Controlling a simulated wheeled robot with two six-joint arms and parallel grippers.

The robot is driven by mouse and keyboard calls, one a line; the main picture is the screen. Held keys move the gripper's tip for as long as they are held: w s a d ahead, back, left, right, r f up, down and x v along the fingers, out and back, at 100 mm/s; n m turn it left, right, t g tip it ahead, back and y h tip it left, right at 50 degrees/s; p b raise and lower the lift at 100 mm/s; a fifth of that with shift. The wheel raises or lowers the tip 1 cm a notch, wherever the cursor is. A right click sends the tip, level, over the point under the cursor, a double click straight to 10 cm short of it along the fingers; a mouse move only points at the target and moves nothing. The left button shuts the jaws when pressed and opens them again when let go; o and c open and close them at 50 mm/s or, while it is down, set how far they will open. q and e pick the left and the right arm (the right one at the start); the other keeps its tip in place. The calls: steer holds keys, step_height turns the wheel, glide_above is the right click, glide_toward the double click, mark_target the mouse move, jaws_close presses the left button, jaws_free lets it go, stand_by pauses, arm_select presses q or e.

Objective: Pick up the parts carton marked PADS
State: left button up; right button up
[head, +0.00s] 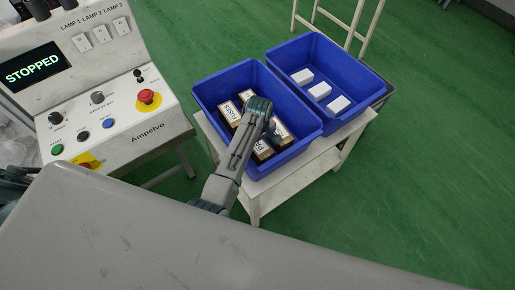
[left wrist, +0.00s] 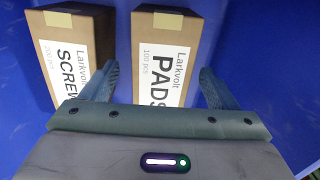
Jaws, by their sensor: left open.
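The carton marked PADS (left wrist: 163,28) is a brown box with a white label, upright in the left wrist view. My left gripper is open, its two fingers (left wrist: 158,76) to the left and right of this carton's near part; I cannot tell whether they touch it. A carton marked SCREW (left wrist: 75,35), its last letters hidden, stands just left of it. In the head view my left gripper (head: 271,132) is down over the nearer blue bin (head: 215,81), among several brown cartons. The arm partly hides them, and I cannot tell surely which is PADS there. My right gripper is not in view.
A second blue bin (head: 361,75) with three white boxes (head: 319,91) stands beside the first on a pale table (head: 310,170). A control console (head: 112,130) showing STOPPED is at the left. Green floor (head: 440,150) is open at the right.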

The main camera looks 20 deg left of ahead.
arm_select(q)
steer(key=f, duration=0.5)
steer(key=shift+w+a+p, duration=0.1)
steer(key=shift+a+p, duration=0.2)
steer(key=shift+r, duration=0.1)
steer(key=c, duration=1.3)
